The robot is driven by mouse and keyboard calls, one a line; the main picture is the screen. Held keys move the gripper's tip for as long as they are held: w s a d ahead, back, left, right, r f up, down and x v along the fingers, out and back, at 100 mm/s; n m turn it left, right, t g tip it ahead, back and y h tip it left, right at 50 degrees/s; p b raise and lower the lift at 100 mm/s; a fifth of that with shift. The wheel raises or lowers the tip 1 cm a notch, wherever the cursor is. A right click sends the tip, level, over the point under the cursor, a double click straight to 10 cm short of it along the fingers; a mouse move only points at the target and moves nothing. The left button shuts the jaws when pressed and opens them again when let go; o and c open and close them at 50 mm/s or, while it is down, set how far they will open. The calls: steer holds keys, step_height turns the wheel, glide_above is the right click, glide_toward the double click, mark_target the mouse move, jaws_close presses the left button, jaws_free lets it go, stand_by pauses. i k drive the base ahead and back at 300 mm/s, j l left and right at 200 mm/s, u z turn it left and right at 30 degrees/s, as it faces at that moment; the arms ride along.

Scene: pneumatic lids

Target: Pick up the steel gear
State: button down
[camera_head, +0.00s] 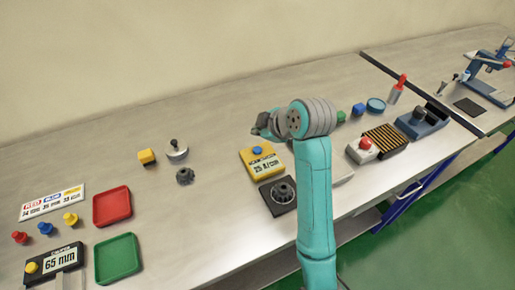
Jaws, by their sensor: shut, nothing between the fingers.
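A small dark grey toothed piece (185,176), which looks like the steel gear, lies alone on the grey bench left of the middle. A larger dark round part (283,191) with a ridged rim sits on a black pad beside my arm; it also looks gear-like. I cannot tell for sure which of the two is steel. My gripper (262,125) is partly hidden by my teal arm, above the bench behind the yellow device. It is shut and empty, apart from both parts.
A silver knobbed weight (176,150) and a yellow block (147,156) stand just behind the small gear. A yellow device (263,162) stands to its right. Red (112,206) and green (117,258) trays lie to the left. The bench in front of the small gear is clear.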

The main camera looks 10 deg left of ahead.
mark_target(282, 191)
steer(key=k+l, duration=0.45)
steer(key=l, duration=0.25)
steer(key=k+l, duration=0.25)
steer(key=l, duration=0.1)
